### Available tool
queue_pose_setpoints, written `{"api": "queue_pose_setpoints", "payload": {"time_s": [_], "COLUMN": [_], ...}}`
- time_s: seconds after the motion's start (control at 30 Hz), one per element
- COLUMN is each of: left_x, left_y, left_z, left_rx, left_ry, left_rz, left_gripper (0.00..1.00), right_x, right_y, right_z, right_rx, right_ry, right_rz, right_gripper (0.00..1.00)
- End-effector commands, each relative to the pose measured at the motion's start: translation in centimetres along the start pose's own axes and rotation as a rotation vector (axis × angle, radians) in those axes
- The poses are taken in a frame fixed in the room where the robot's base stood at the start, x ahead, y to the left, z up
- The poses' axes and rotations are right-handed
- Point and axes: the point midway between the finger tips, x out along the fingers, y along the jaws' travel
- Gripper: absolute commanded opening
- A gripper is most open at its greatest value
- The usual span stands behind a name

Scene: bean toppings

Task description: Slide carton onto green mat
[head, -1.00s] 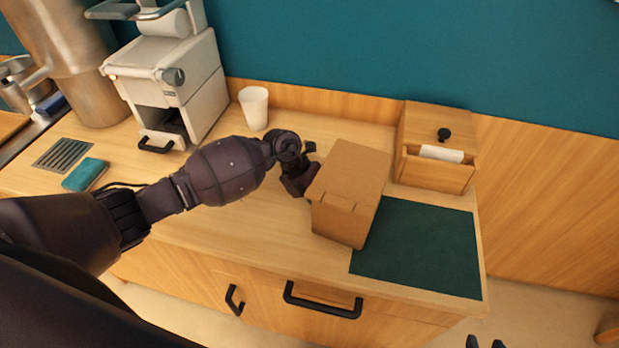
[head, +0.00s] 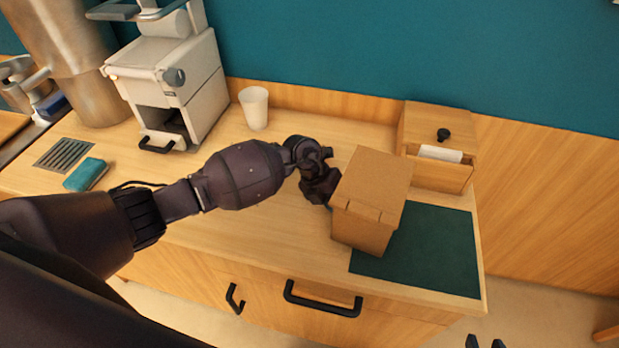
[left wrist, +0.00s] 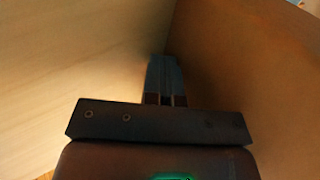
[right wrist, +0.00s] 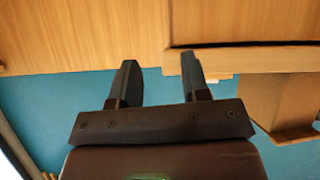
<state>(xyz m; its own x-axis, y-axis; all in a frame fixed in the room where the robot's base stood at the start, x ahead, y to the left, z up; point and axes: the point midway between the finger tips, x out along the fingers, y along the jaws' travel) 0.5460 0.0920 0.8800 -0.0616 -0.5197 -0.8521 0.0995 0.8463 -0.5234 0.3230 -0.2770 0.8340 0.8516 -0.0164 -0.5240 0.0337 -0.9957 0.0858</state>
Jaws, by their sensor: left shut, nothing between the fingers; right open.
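The brown carton (head: 372,182) stands upright on the counter, its right part over the left edge of the dark green mat (head: 440,250) and its left part over bare wood. My left gripper (head: 325,192) is shut and empty, low against the carton's left side; its fingertips are partly hidden in the head view. In the left wrist view its closed fingers (left wrist: 165,80) are beside the carton's wall (left wrist: 245,75). My right gripper (head: 485,343) shows only its fingertips at the bottom edge of the head view, off the counter. The right wrist view shows its fingers (right wrist: 158,82) open and empty.
A small wooden box (head: 437,145) with a black knob and white paper stands behind the mat. A white cup (head: 254,108), a white machine (head: 175,85) and a teal sponge (head: 86,174) are to the left. The mat's right part is clear.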

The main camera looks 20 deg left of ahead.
Motion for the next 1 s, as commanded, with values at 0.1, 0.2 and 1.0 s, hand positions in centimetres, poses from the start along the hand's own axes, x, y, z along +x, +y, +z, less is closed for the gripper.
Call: {"api": "queue_pose_setpoints", "payload": {"time_s": [0.1, 0.2, 1.0], "left_x": [0.3, 0.6, 2.5], "left_y": [-0.6, -1.0, -4.3], "left_z": [0.0, 0.0, 0.0], "left_rx": [0.001, 0.002, 0.002], "left_ry": [0.0, 0.001, 0.0], "left_rz": [-0.001, 0.0, -0.001], "left_gripper": [0.0, 0.0, 0.0], "right_x": [0.0, 0.1, 0.0], "right_y": [0.0, 0.0, 0.0], "right_z": [-0.1, -0.3, -0.7], "right_rx": [0.0, -0.001, -0.001], "right_ry": [0.002, 0.005, 0.007], "right_rz": [0.0, -0.001, -0.001], "right_gripper": [0.43, 0.43, 0.43]}}
